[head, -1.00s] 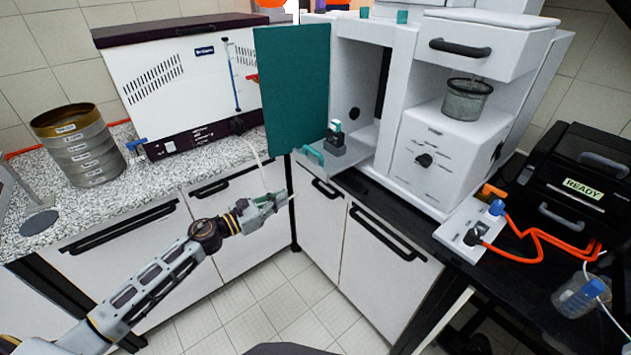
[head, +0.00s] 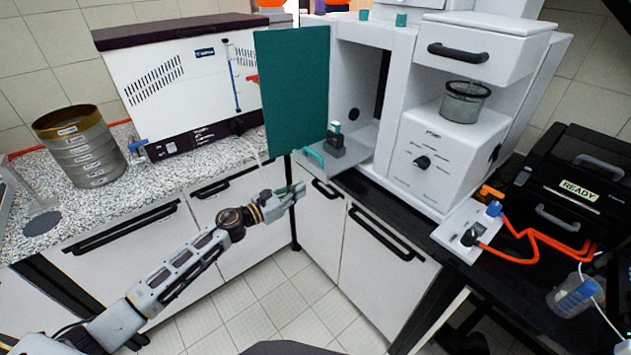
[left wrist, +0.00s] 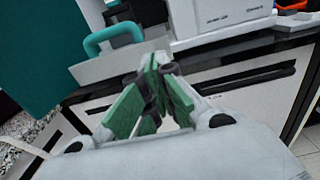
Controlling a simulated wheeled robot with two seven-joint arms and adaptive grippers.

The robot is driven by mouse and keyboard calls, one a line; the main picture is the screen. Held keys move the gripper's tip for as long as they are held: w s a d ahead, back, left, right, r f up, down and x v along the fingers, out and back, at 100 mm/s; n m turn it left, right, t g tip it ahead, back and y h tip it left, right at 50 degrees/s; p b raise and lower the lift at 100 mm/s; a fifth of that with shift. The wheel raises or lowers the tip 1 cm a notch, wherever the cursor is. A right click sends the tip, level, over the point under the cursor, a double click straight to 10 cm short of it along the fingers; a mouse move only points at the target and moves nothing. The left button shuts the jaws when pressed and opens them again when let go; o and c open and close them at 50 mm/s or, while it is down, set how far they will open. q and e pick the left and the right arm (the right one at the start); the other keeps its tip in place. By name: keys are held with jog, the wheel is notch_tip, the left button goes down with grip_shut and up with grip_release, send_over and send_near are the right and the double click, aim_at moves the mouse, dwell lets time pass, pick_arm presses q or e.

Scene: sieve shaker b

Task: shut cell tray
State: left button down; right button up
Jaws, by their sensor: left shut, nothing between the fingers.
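The cell tray (head: 355,152) is a grey plate sticking out of the open compartment of the white instrument, with a teal handle (head: 314,157) on its front edge. A small dark cell with a teal top (head: 335,141) stands on it. In the left wrist view the teal handle (left wrist: 112,38) and the tray's edge (left wrist: 130,62) are beyond the fingers. My left gripper (head: 300,188) is shut and empty, below and a little left of the handle, apart from it; its green-padded fingertips (left wrist: 155,62) meet in the left wrist view. My right gripper is not in view.
A teal door (head: 293,90) stands open left of the compartment. A sieve stack (head: 80,146) and a white machine (head: 190,85) stand on the speckled counter at left. A white box with orange cables (head: 468,232) and a black case (head: 575,190) are at right.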

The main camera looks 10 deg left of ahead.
aim_at(322, 178)
pick_arm(q)
jog(key=shift+p+x, duration=0.7)
jog(key=shift+x, duration=2.2)
jog(key=shift+w+d, duration=0.4)
jog(key=shift+w, duration=0.05)
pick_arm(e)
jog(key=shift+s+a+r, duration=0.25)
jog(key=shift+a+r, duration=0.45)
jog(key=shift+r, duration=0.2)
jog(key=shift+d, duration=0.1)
pick_arm(q)
jog(key=shift+w, duration=0.1)
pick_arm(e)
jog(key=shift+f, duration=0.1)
